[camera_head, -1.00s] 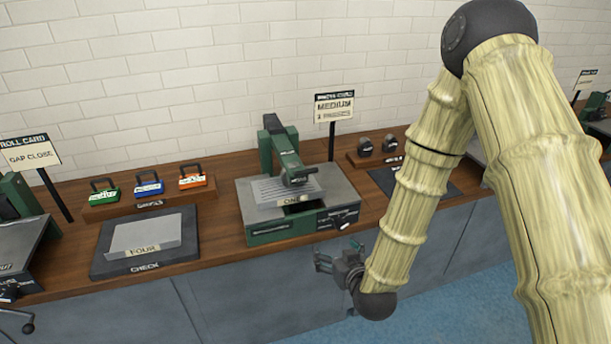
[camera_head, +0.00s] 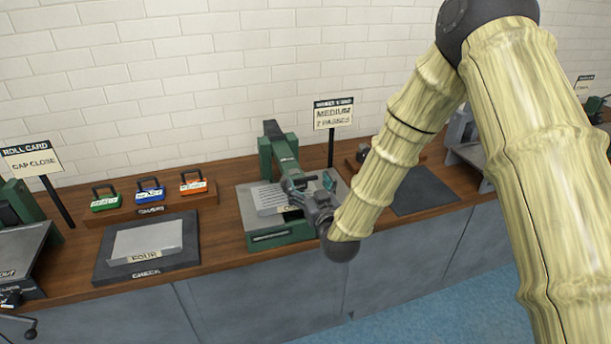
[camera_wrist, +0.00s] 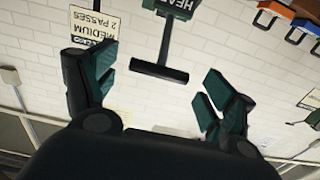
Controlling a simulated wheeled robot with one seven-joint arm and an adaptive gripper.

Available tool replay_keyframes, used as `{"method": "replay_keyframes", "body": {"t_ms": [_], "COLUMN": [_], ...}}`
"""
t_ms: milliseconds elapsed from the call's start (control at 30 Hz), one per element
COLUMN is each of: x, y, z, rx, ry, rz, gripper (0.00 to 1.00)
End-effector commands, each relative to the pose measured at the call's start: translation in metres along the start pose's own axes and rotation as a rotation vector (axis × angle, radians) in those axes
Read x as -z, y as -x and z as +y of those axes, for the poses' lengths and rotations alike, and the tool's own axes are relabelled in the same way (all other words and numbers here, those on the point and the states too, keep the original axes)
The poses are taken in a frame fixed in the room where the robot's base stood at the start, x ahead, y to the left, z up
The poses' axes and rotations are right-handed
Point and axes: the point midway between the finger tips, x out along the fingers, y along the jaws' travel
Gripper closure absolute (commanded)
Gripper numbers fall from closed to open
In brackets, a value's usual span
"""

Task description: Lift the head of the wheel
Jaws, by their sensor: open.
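The wheel machine stands on the bench in the head view, with a green arm (camera_head: 284,155) over a grey bed (camera_head: 250,208). In the wrist view, its green head (camera_wrist: 172,8), lettered in part "HEA", shows at the top with a dark bar handle (camera_wrist: 158,72) below it. My gripper (camera_head: 309,188) is at the front of the machine and hides part of the head and bed. In the wrist view my gripper (camera_wrist: 160,68) is open, its two teal-padded fingers on either side of the bar. I see no contact with the bar.
A card reading "MEDIUM 2 PASSES" (camera_head: 333,113) stands behind the machine on a post. To the left are a dark check mat (camera_head: 107,262) with a grey plate (camera_head: 147,240), and a rack with green, blue and orange blocks (camera_head: 151,190). A dark mat (camera_head: 425,197) lies to the right.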

Motion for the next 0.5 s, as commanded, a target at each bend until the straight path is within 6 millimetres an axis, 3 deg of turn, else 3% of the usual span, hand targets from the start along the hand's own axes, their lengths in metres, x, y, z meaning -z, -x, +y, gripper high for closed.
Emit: {"method": "replay_keyframes", "body": {"t_ms": [200, 500], "x": [0.001, 0.0], "y": [-0.022, -0.029], "z": [0.0, 0.0], "rx": [0.0, 0.0], "ry": [0.0, 0.0], "rz": [-0.001, 0.0], "gripper": [0.16, 0.16]}}
